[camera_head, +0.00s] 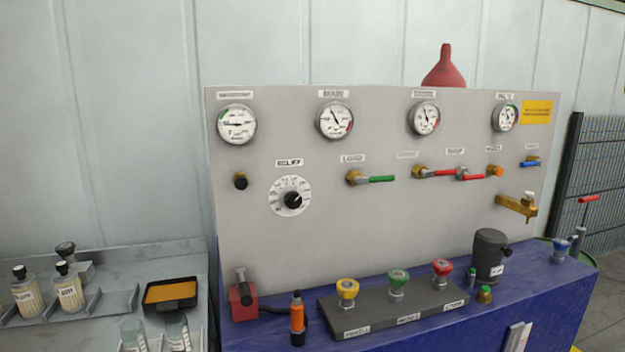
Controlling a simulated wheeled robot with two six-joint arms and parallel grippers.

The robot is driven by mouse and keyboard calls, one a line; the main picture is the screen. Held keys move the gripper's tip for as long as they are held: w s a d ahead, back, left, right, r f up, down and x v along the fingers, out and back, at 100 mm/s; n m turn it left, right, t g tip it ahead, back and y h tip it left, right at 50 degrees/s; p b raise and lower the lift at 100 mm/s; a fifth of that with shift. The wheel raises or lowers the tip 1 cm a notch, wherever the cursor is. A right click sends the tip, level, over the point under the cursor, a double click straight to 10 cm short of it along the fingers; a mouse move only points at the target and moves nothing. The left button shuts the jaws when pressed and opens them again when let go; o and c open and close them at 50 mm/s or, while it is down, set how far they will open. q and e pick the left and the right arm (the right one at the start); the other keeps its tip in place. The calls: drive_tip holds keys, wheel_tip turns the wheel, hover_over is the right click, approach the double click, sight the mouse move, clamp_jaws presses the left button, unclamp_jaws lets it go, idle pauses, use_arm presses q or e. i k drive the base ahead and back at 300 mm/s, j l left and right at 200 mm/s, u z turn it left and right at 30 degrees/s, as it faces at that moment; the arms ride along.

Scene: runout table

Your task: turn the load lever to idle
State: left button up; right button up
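The load lever (377,179) is a green handle on a brass valve under a white label reading LOAD, in the middle of the grey panel (330,240). The green handle points to the right, roughly level. No marking for idle can be read around it. Neither of my grippers shows in the head view.
Red-handled valves (440,173) sit just right of the load lever, and a black relief dial (291,197) sits to its left. Several gauges line the panel's top.

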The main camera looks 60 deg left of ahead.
sight(357, 180)
drive_tip(key=u, duration=1.5)
